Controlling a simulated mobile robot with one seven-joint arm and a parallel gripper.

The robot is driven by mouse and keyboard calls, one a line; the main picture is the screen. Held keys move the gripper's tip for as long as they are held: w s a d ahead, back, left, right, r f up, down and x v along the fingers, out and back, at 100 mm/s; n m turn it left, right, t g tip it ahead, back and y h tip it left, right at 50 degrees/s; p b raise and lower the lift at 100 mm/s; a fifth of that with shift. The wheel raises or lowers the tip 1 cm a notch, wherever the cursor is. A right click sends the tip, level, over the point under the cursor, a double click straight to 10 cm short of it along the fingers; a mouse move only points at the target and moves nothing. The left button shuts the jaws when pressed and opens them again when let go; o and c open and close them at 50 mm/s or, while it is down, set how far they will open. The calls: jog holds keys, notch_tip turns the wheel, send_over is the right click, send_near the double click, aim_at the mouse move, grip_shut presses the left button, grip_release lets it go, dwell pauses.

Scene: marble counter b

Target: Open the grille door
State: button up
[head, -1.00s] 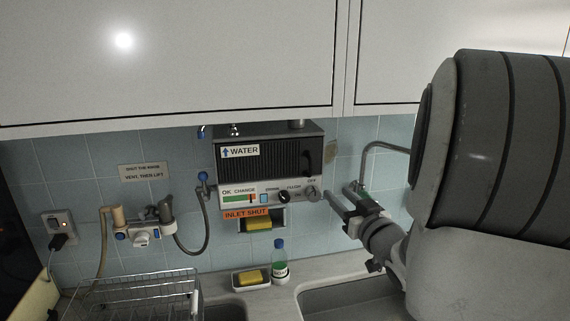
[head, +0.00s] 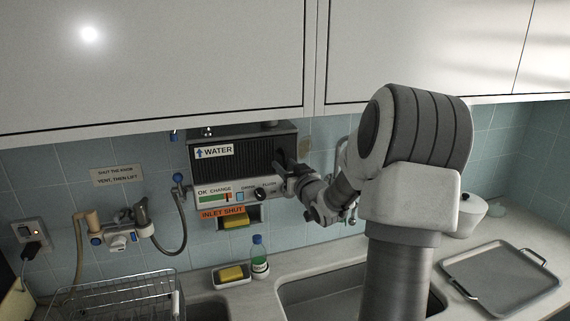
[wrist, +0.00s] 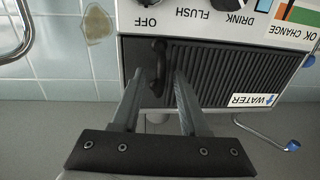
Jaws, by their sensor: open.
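The grille door (head: 240,160) is the dark ribbed front of the wall-mounted water unit, with a "WATER" label at its upper left in the head view. It looks closed. In the wrist view the door (wrist: 225,75) appears upside down, with its dark bar handle (wrist: 158,60) near the door's left edge. My gripper (wrist: 159,75) is open, with one finger on each side of the handle in the picture. I cannot tell whether the fingers touch it. In the head view my gripper (head: 284,166) is at the door's right end, and it hides the handle.
A bottle (head: 259,262) and a sponge dish (head: 232,279) stand on the counter below. A hose (head: 184,222) hangs left of the unit. White cupboards (head: 420,50) overhang above.

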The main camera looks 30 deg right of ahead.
jog(key=shift+w, duration=0.2)
grip_shut()
dwell(1.4)
